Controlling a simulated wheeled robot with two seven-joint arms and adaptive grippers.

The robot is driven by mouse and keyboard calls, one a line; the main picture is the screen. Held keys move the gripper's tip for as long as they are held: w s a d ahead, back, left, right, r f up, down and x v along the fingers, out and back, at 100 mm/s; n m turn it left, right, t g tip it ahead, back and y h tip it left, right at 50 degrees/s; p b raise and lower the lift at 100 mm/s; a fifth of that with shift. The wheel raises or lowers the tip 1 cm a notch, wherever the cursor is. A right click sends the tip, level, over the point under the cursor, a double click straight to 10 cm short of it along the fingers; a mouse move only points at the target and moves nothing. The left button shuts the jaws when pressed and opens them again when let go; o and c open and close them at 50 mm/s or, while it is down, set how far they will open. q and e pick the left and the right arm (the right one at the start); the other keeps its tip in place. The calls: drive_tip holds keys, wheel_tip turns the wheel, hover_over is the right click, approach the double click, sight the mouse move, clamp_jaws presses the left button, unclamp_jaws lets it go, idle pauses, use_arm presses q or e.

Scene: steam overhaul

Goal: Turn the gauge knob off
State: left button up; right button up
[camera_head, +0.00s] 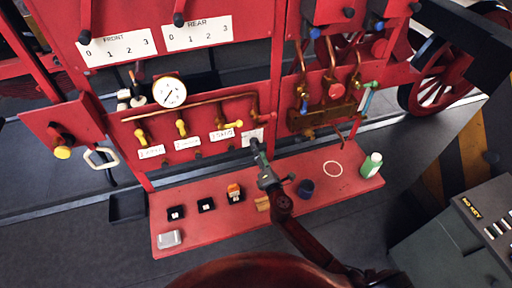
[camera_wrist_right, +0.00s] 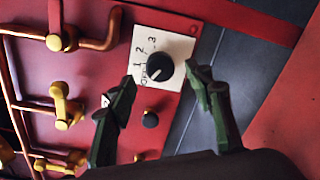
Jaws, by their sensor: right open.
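The gauge knob (camera_wrist_right: 158,70) is a round black knob on a white plate (camera_wrist_right: 176,43) marked 1, 2, 3, with small lettering at its lower left that I cannot read clearly. A pale pointer line on the knob slants to the lower left. My right gripper (camera_wrist_right: 160,76) is open, with one dark green finger on either side of the knob; I see gaps between fingers and knob. In the head view my right gripper (camera_head: 262,163) is in front of the white plate (camera_head: 252,135) low on the red panel, and the knob is hidden. My left gripper is not in view.
A round white gauge (camera_head: 169,92) and several yellow valve handles (camera_head: 182,127) are on the panel. The red shelf (camera_head: 215,222) below holds small black boxes, a dark blue cup (camera_head: 306,189) and a green bottle (camera_head: 371,165). A small dark knob (camera_wrist_right: 150,119) sits near the left finger.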

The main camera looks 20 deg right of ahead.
drive_tip(key=s, duration=0.7)
drive_tip(key=shift+s+r, duration=0.15)
drive_tip(key=shift+s, duration=0.2)
drive_tip(key=shift+d, duration=0.2)
